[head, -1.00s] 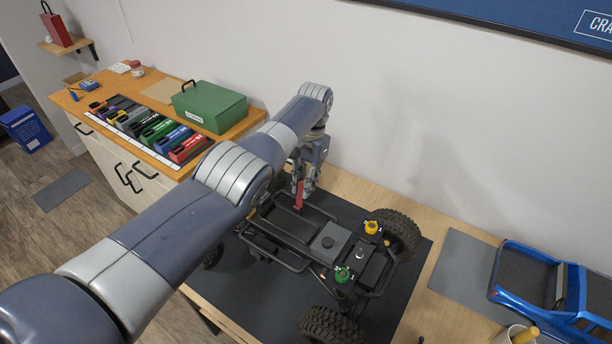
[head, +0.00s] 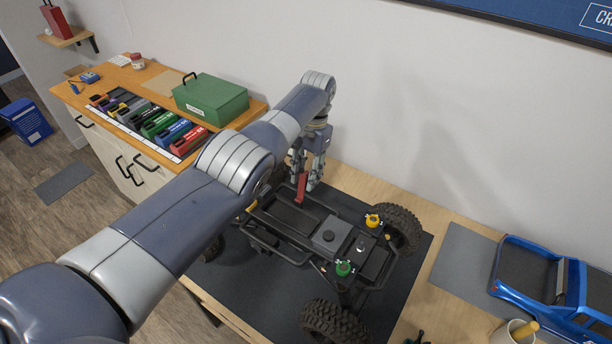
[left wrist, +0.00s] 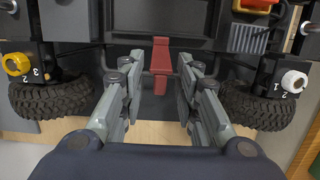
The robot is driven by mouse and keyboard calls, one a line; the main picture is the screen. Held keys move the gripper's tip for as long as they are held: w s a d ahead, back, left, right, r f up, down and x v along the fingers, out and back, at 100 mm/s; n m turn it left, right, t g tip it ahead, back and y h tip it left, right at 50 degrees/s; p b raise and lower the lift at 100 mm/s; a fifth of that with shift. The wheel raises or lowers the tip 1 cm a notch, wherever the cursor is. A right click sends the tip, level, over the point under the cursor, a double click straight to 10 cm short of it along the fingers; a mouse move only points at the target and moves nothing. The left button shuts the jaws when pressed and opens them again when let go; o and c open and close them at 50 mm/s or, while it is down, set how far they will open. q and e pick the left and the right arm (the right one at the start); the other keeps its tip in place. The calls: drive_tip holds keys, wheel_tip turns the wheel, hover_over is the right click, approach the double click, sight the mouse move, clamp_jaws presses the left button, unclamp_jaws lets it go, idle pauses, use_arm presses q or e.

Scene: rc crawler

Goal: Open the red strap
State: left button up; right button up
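The red strap (head: 301,188) stands up at the far end of the black crawler chassis (head: 290,240). In the left wrist view the strap (left wrist: 160,58) is a red band with a narrow tab pointing toward my gripper. My left gripper (head: 307,180) is over that end of the chassis. In the left wrist view its fingers (left wrist: 158,88) are apart, one on each side of the strap, with a gap on both sides. The strap's lower end is partly hidden in the head view. My right gripper is not in view.
The chassis stands on a dark mat (head: 245,300) on a wooden bench. Yellow (head: 373,221) and green (head: 344,268) caps sit near its right end. A blue body shell (head: 540,280) lies at right. Several coloured packs and a green box (head: 212,100) are on the left cabinet.

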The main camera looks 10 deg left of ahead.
use_arm(q)
drive_tip(key=r, duration=0.4)
drive_tip(key=w+r, duration=0.1)
drive_tip(key=r, duration=0.1)
drive_tip(key=shift+d+r, duration=0.25)
drive_tip(key=shift+r, duration=0.05)
idle(0.3)
